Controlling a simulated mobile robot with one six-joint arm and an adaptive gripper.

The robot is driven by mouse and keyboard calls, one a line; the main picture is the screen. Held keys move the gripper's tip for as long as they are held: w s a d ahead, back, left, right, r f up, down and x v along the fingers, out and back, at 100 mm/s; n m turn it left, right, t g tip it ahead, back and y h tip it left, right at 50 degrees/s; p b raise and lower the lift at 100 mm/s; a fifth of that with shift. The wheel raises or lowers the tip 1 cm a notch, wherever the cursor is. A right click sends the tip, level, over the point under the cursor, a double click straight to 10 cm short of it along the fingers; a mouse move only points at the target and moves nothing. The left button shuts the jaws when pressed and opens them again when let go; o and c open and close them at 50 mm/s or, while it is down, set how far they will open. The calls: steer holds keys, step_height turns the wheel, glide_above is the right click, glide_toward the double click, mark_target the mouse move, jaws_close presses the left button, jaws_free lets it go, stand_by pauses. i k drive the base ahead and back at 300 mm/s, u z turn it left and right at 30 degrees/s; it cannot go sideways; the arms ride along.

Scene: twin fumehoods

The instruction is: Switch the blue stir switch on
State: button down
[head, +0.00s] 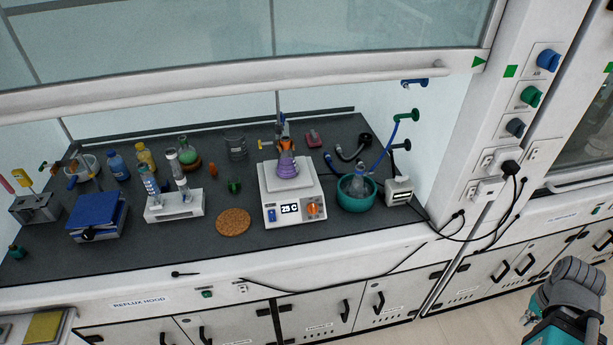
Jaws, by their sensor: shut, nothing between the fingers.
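The blue stir switch (271,215) is a small blue rocker on the left of the front panel of the white hotplate stirrer (294,220). I cannot tell its on or off position at this size. The display (290,209) beside it reads about 25 C, and an orange knob (313,208) is on the right of the panel. A flask with purple liquid (287,165) stands on the plate. My gripper's fingers are not visible; only a grey and teal part of my arm shows at the bottom right, well away from the stirrer.
The hood sash (240,75) is raised above the dark bench. A cork ring (233,222) lies left of the stirrer, a teal bowl (356,204) stands right of it. A blue lab jack (97,210) and glassware are further left. Cables hang at the right front.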

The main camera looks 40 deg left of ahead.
mark_target(271, 213)
steer(key=u, duration=1.6)
steer(key=k, duration=0.65)
steer(key=u, duration=0.2)
steer(key=i, duration=0.5)
steer(key=z, duration=0.05)
